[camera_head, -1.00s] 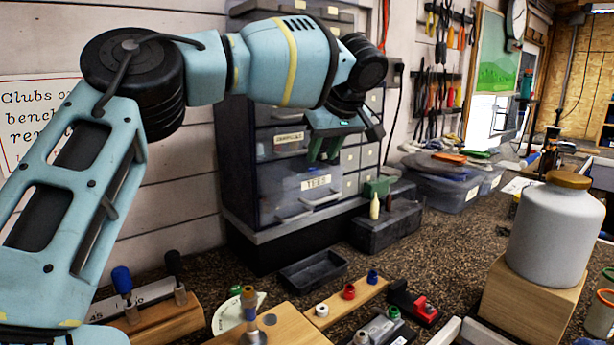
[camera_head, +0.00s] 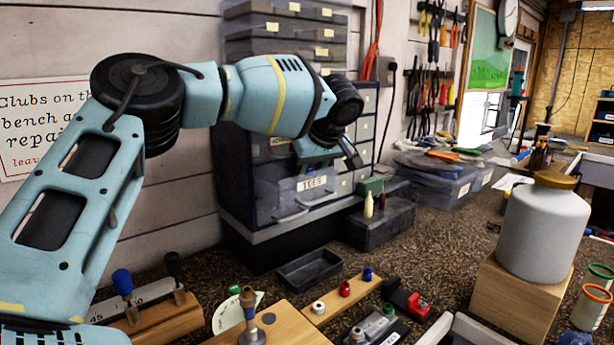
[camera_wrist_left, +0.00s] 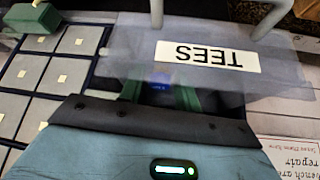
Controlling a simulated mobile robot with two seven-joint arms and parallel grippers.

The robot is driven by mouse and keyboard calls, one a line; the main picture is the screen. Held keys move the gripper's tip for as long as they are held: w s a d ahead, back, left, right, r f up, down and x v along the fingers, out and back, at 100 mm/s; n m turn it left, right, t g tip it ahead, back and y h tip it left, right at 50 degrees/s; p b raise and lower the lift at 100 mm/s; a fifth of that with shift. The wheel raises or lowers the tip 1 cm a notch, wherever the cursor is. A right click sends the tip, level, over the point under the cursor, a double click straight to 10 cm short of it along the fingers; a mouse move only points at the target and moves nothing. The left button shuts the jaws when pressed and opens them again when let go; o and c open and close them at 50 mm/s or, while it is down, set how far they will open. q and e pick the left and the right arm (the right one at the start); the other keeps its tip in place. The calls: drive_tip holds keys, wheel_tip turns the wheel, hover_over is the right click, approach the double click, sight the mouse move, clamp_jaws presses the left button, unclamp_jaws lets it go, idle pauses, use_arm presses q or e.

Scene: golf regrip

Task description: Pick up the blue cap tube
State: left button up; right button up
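My left gripper (camera_head: 318,166) reaches down into the open TEES drawer (camera_head: 287,206) of the dark cabinet. Its green fingers are mostly hidden behind the translucent drawer front in the head view. In the left wrist view, the fingers (camera_wrist_left: 160,95) stand apart, on either side of a small blue thing (camera_wrist_left: 160,80), apparently the blue cap tube seen from above. The dim light hides its body, and I cannot see contact with the fingers. The drawer front with its TEES label (camera_wrist_left: 207,56) lies just beyond them.
The drawer front and handle stand close to the left fingers. A black tray (camera_head: 312,270), a wooden rack (camera_head: 341,300) with small caps and a dark box (camera_head: 380,226) lie on the bench below. A white jar (camera_head: 543,232) stands at right on a wooden block.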

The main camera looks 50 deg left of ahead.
use_arm(q)
drive_tip(key=shift+w+a+f, duration=0.1)
drive_tip(key=shift+a+f, duration=0.15)
drive_tip(key=shift+f, duration=0.25)
clamp_jaws()
drive_tip(key=shift+r, duration=0.1)
drive_tip(key=shift+s+d+r, duration=0.25)
drive_tip(key=shift+s+r, duration=0.25)
drive_tip(key=shift+s, duration=0.05)
drive_tip(key=s+d+r, duration=0.2)
drive_tip(key=s+r, duration=0.1)
drive_tip(key=s, duration=0.3)
drive_tip(key=s+d+r+b, duration=0.1)
drive_tip(key=s+d+r, duration=0.1)
drive_tip(key=s, duration=0.4)
drive_tip(key=shift+v, duration=0.95)
